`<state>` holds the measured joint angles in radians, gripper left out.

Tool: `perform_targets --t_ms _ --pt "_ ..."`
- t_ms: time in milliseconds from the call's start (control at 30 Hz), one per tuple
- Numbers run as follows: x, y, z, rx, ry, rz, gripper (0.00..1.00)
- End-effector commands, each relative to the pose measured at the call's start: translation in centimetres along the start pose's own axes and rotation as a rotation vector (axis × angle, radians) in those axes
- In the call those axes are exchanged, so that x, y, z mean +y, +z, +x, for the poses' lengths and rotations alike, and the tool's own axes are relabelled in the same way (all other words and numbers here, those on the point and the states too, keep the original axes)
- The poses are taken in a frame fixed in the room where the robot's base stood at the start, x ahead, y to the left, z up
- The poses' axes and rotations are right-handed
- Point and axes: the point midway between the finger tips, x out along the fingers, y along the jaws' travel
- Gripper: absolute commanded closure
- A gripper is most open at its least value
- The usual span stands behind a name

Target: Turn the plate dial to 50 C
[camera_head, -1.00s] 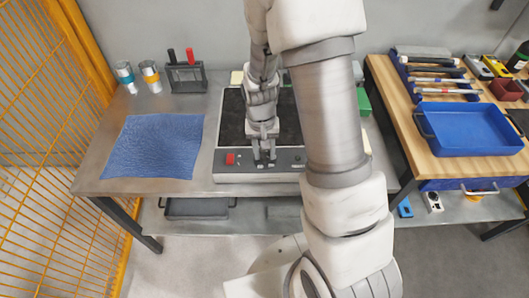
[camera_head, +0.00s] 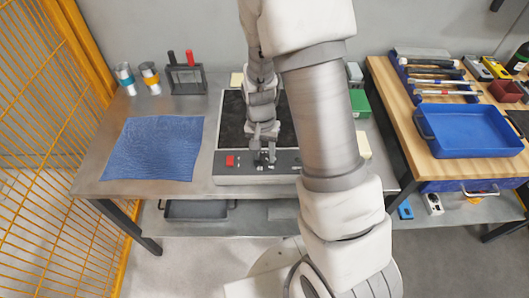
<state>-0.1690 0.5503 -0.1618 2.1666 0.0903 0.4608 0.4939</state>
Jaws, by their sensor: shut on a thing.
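The heating plate (camera_head: 232,122) has a dark top and a grey front panel, and stands on the metal bench in the middle of the view. A red switch (camera_head: 230,160) sits at the left of its front panel. My gripper (camera_head: 264,160) reaches down to the panel, right of the red switch, and is shut on the plate dial. The fingers cover most of the dial, and its marking cannot be read from here. My arm hides the right part of the plate.
A blue cloth (camera_head: 155,148) lies on the left of the bench (camera_head: 115,183). Two cans (camera_head: 150,78) and a small rack (camera_head: 187,78) stand behind it. A wooden table with a blue tray (camera_head: 470,130) is at right. An orange mesh fence (camera_head: 50,150) borders the left.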

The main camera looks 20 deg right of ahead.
Motion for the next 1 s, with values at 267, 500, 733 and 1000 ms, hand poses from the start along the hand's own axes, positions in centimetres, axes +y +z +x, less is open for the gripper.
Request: perform_targets --t_ms 267,500,733,1000 --pt "0.0 0.0 0.0 0.0 0.0 -0.001 0.32" --pt "0.0 0.0 -0.1 0.0 0.0 -0.001 0.32" --pt "-0.1 -0.1 -2.5 0.004 -0.003 0.0 0.32" --pt "-0.1 -0.1 -9.1 0.006 -0.005 -0.001 0.32"
